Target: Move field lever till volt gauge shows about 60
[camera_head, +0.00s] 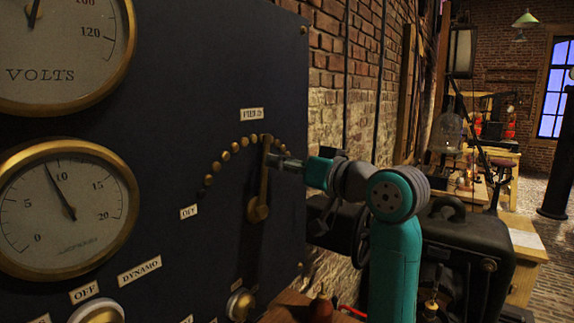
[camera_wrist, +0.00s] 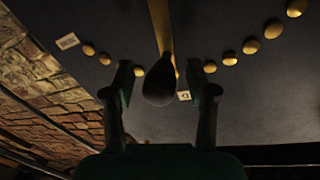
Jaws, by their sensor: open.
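The field lever (camera_head: 263,180) is a brass arm on a dark panel, pointing almost straight up from its round pivot. Its dark knob (camera_wrist: 160,84) lies between my open fingers in the wrist view, with visible gaps on both sides. My gripper (camera_head: 283,163) is at the upper end of the lever in the head view. The volt gauge (camera_head: 60,45) is at the top left, cut off by the frame edge. Its needle points nearly straight up, but its tip is out of view, so I cannot read the value.
An arc of brass studs (camera_head: 226,155) runs left of the lever down to an OFF label (camera_head: 188,212). The FIELD label (camera_head: 251,114) is above. A second gauge (camera_head: 66,208) reads just under 10. A black machine (camera_head: 465,245) stands right, behind my arm.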

